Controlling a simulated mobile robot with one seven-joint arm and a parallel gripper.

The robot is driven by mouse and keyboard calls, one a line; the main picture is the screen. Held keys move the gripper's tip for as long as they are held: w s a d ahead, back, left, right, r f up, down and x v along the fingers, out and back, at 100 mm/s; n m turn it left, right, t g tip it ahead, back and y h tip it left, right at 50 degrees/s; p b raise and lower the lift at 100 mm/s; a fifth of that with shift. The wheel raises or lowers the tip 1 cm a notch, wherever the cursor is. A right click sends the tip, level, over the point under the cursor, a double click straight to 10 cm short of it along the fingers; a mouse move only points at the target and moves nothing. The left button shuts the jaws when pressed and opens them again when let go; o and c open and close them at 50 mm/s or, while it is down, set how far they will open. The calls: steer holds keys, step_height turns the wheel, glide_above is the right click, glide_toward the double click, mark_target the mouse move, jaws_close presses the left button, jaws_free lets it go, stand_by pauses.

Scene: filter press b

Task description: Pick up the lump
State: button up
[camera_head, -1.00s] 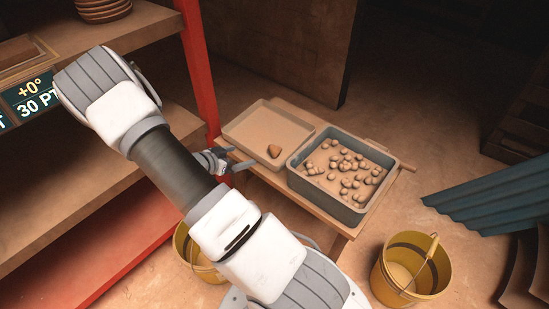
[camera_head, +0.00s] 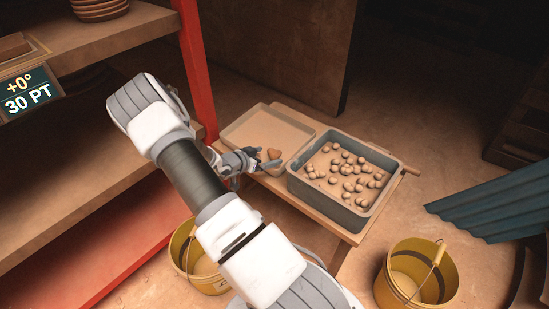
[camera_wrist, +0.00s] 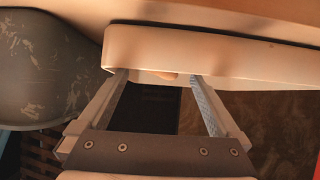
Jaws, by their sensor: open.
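Nothing is seen held.
A grey bin (camera_head: 297,186) with several round lumps stands right of the tray on a wooden bench (camera_head: 330,224). Yellow buckets (camera_head: 424,262) stand on the floor. A shelf with a red post (camera_head: 196,70) is at left. A blue corrugated sheet (camera_head: 495,205) lies right.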

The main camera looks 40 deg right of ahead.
mark_target(271, 155)
steer(key=b+x, duration=0.1)
steer(key=x, duration=0.3)
steer(key=shift+s+a+f+b, duration=0.1)
steer(key=shift+s+f+b, duration=0.15)
steer(key=shift+b, duration=0.1)
steer(key=shift+w+d, duration=0.1)
steer(key=shift+d, duration=0.35)
steer(key=shift+c, duration=0.2)
steer(key=c, duration=1.4)
steer(key=shift+c, duration=0.5)
steer(key=shift+r, duration=0.1)
